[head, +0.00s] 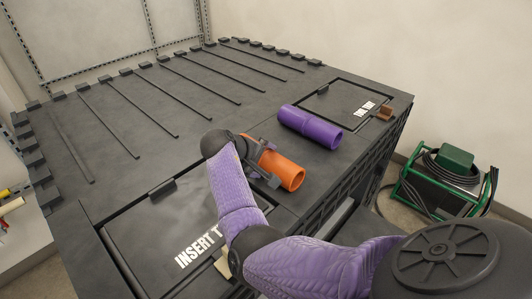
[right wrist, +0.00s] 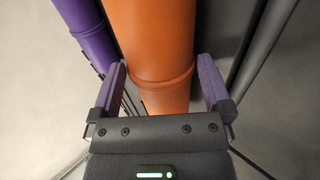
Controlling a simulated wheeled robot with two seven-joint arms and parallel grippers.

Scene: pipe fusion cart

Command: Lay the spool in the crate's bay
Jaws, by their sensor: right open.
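Two short pipe pieces lie on the dark cart top (head: 200,120), and I cannot tell which one is called the spool. The orange pipe (head: 284,171) has a raised ring. The purple pipe (head: 310,127) lies beyond it, slightly to the right. My right gripper (head: 261,163) is at the orange pipe's left part, open. In the right wrist view, the orange pipe (right wrist: 152,40) runs between the spread fingers, with a visible gap on the right, and the purple pipe (right wrist: 84,32) is left of it. I cannot make out a crate's bay for certain. My left gripper is out of view.
Thin raised ribs line the cart's far left part. A green-framed machine (head: 447,180) stands on the floor.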

